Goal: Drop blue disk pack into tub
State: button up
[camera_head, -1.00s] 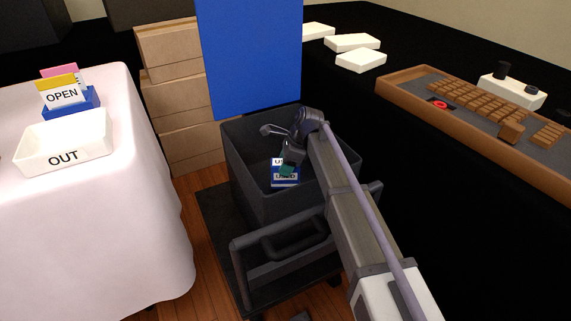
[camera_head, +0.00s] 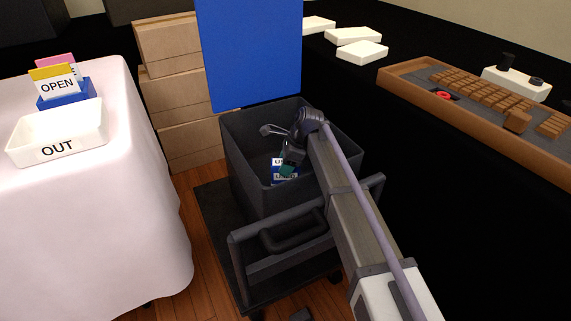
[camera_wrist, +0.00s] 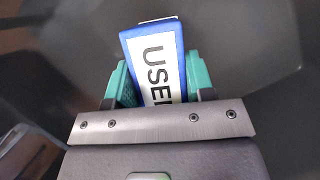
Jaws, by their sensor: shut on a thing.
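The blue disk pack (camera_head: 286,181) with a white "USED" label is inside the mouth of the dark grey tub (camera_head: 247,180), seen in the head view. My gripper (camera_head: 288,168) is over it, reaching down into the tub. In the wrist view the pack (camera_wrist: 155,58) sits between my two teal fingers (camera_wrist: 158,85), which close on its sides. The lower part of the pack is hidden behind my gripper there. I cannot tell whether the pack touches the tub's floor.
The tub stands on a dark cart with a handle (camera_head: 290,235). A white-clothed table with an OUT tray (camera_head: 57,135) is at left. Cardboard boxes (camera_head: 175,90) and a blue panel (camera_head: 250,50) stand behind. A brown keyboard (camera_head: 480,100) lies on the black table at right.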

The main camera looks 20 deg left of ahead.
jog(key=o, duration=1.1)
jog(key=p+v, duration=1)
jog(key=shift+s+r, duration=0.1)
jog(key=shift+r, duration=0.35)
jog(key=shift+d, duration=0.15)
jog(key=shift+f, duration=0.1)
